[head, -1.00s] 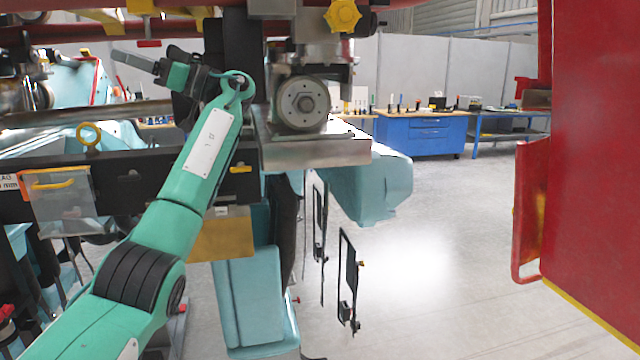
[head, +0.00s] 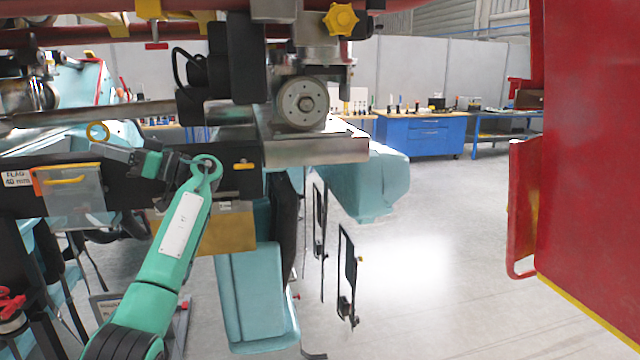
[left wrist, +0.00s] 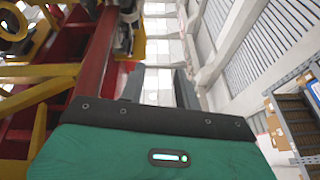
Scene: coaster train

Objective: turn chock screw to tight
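My left gripper (head: 82,146) points left in the head view, in front of the dark beam and just below a yellow ring (head: 97,132). I cannot tell whether it touches the ring. In the left wrist view its two grey fingers (left wrist: 159,88) stand apart with nothing between them. A yellow star-shaped knob (head: 341,19) sits at the top middle, above a round metal wheel (head: 301,103). Which of these is the chock screw, the frames do not make clear. My right gripper is out of view.
A grey plate with a yellow handle (head: 72,190) hangs on the dark beam (head: 120,176) below my gripper. A large red panel (head: 590,150) fills the right side. Pale blue seats (head: 255,295) hang below the beam. A blue workbench (head: 422,135) stands behind. The floor right of centre is clear.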

